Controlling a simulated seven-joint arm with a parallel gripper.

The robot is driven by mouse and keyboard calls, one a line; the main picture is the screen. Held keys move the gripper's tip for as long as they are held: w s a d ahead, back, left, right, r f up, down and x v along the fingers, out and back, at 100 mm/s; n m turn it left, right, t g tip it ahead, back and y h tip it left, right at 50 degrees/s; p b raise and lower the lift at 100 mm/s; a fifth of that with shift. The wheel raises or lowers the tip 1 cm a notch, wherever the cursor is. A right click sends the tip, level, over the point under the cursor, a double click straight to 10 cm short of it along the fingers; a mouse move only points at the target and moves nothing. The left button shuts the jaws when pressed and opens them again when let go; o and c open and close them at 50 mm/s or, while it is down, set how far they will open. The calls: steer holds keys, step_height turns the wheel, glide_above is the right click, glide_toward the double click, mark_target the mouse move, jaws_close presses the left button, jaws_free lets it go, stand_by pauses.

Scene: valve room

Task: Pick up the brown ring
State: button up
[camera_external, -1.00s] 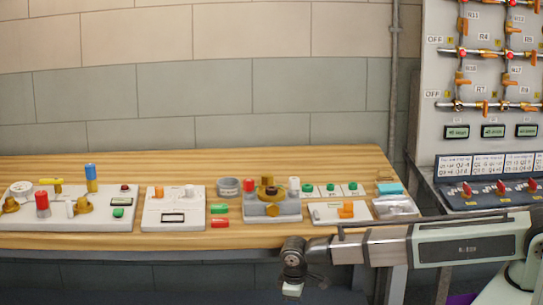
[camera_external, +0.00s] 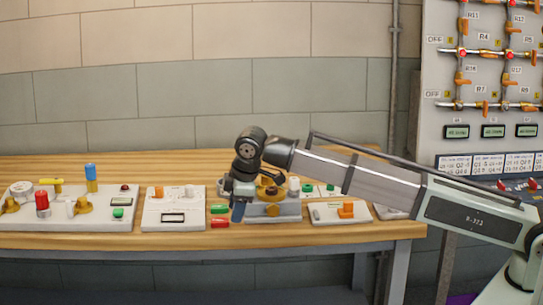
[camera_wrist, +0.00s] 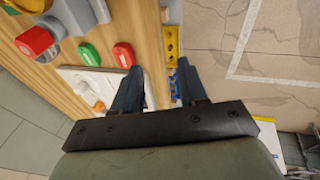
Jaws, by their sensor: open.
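A brown, ring-like part (camera_external: 268,191) sits on the grey fixture (camera_external: 288,209) in the middle of the bench, partly hidden by my arm in the external view. A smaller brown round part (camera_external: 273,210) shows on the fixture's front; I cannot tell for sure which is the brown ring. My gripper (camera_external: 238,212) points down at the fixture's left front, apart from both brown parts. In the wrist view, my gripper (camera_wrist: 159,67) has its two dark fingers spread with nothing between them. A yellow-brown part (camera_wrist: 14,4) is cut off at the upper left there.
Red (camera_external: 220,224) and green (camera_external: 218,209) pieces lie left of the fixture. A white panel (camera_external: 172,209) stands further left. A panel with an orange block (camera_external: 346,209) is to the right. A red cylinder (camera_wrist: 36,42) shows in the wrist view. The bench's front edge is close by.

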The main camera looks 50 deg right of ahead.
steer(key=w+d+r+n+g+y, duration=0.15)
steer(key=d+r+n, duration=0.35)
steer(key=d, duration=0.5)
steer(key=w+d+r+n+g+y, duration=0.1)
steer(key=w+d+r+n+g, duration=0.15)
steer(key=d+r, duration=0.65)
glide_above(272, 189)
steer(key=shift+n, duration=0.35)
steer(key=f, duration=0.8)
steer(key=shift+s+d+f, duration=0.15)
steer(key=shift+s+f, duration=0.15)
steer(key=shift+f, duration=0.1)
steer(key=shift+w+a+f, duration=0.1)
steer(key=shift+a+f, duration=0.05)
steer(key=shift+f, duration=1.3)
steer(key=shift+w+a+f, duration=0.1)
steer(key=shift+f, duration=1.35)
steer(key=c, duration=0.6)
steer(key=shift+c, duration=0.2)
step_height(272, 189, up, 10)
